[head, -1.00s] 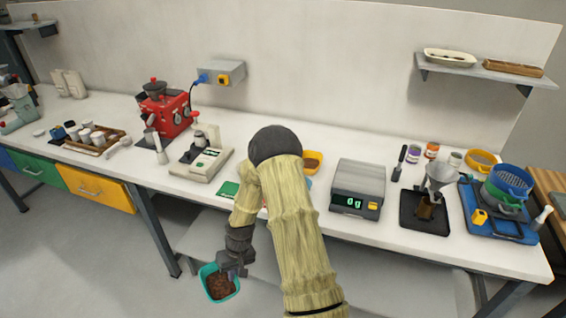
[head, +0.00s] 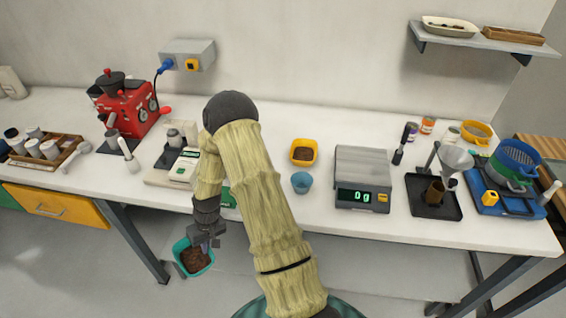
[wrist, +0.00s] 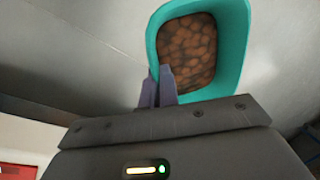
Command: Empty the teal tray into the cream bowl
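The teal tray (head: 181,262) hangs in the air in front of the bench's front edge, left of my arm in the head view. It holds brown, rounded pieces, seen closely in the wrist view (wrist: 152,40). My gripper (head: 214,241) is shut on the tray's rim; in the wrist view its fingers (wrist: 157,88) pinch the wall at the lower left. The tray looks roughly level. No cream bowl can be made out on the bench; a cream, shallow dish (head: 449,27) with dark bits sits on the wall shelf at the upper right.
On the bench stand a yellow tray (head: 303,152), a blue cup (head: 301,183), a scale (head: 362,180) reading 0 g, a funnel stand (head: 434,193) and blue sieves (head: 514,160). A red grinder (head: 126,105) is at left. Bare bench lies behind the yellow tray.

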